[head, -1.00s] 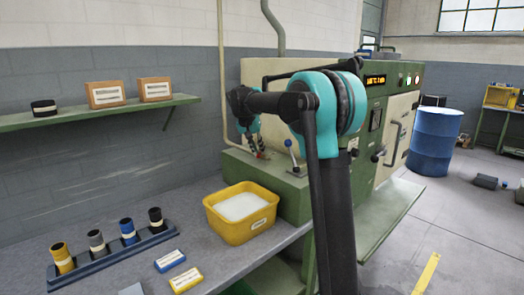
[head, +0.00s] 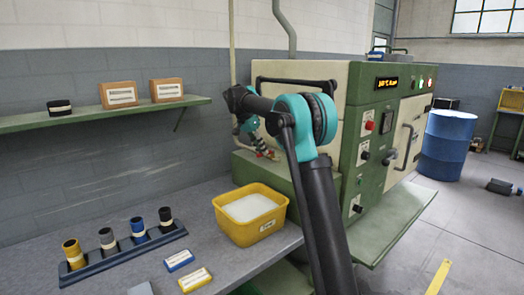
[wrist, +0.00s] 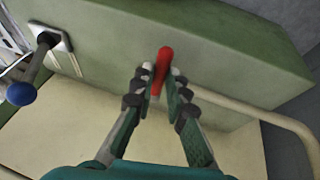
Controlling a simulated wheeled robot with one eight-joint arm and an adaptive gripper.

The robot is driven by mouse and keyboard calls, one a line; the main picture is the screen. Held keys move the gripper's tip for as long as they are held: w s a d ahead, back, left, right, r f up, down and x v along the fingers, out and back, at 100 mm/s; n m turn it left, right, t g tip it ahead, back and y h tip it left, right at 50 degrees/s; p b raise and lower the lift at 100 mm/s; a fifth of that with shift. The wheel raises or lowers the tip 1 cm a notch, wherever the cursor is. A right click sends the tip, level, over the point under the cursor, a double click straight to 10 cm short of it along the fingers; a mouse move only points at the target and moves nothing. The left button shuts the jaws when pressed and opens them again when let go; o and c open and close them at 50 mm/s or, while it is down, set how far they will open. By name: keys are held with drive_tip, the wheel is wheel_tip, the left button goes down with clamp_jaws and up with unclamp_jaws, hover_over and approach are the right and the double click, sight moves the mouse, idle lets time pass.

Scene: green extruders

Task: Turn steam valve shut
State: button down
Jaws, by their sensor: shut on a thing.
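The red valve handle (wrist: 165,57) stands between the two fingertips of my gripper (wrist: 162,78) in the wrist view, against the green ledge of the machine. My gripper is shut on it. In the head view my gripper (head: 264,152) is low at the machine's left end, with a little red showing at its fingertips. The valve's body is mostly hidden by the fingers, and its exact angle is hard to tell.
A lever with a blue knob (wrist: 21,93) stands left of my gripper. A beige pipe (wrist: 285,122) curves on the right. A yellow tub (head: 240,229) sits on the bench in front of the machine (head: 352,120).

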idle(0.4)
drive_tip(key=c, duration=1.5)
unclamp_jaws()
drive_tip(key=shift+r, duration=0.1)
drive_tip(key=v, duration=1.1)
drive_tip(key=shift+a+r, duration=0.25)
drive_tip(key=shift+r, duration=0.15)
drive_tip(key=shift+s, duration=0.1)
